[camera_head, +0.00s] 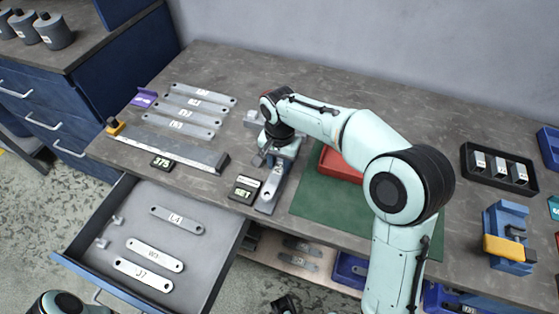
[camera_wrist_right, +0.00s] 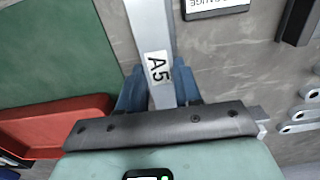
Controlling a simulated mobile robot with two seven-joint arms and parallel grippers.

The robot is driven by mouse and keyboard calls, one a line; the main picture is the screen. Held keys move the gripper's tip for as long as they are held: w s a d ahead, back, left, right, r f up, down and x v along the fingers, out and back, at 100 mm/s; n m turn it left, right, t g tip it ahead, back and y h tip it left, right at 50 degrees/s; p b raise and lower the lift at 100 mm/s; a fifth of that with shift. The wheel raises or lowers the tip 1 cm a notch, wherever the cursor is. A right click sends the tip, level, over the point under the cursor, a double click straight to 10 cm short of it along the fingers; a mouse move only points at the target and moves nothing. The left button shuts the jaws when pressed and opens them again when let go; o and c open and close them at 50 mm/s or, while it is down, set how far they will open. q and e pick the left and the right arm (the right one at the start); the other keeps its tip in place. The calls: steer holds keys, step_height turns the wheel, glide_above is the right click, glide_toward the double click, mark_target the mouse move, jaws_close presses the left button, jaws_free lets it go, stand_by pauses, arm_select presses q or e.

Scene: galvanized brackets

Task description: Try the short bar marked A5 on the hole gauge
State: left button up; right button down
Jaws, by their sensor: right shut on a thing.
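The short bar marked A5 (camera_wrist_right: 152,40) is a flat pale metal bar, its label facing up in the right wrist view. My right gripper (camera_wrist_right: 157,98) is shut on it, with blue fingers on both sides. In the head view, my right gripper (camera_head: 274,158) is over the worktop and the bar (camera_head: 271,183) reaches out toward the near edge. A dark sign (camera_head: 244,190) lies beside it; the part-seen sign in the wrist view (camera_wrist_right: 215,5) reads "GAUGE". I cannot tell whether the bar's hole is on a gauge pin. A dark part (camera_head: 286,304) at the bottom edge may be my left gripper.
An open drawer (camera_head: 233,252) holds several labelled bars. More bars (camera_head: 195,105) lie behind the long steel gauge (camera_head: 180,150) and its "375" sign (camera_head: 161,162). A green mat (camera_head: 313,200) with a red tray (camera_head: 338,166) is right of the gripper. A blue-yellow fixture (camera_head: 508,240) stands far right.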

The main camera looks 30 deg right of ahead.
steer(key=shift+f+b, duration=0.45)
steer(key=shift+f, duration=0.4)
stand_by(1.7)
steer(key=c, duration=0.7)
jaws_free()
step_height(320, 180, up, 14)
steer(key=p, duration=0.2)
steer(key=shift+f+p, duration=0.25)
steer(key=shift+p, duration=0.05)
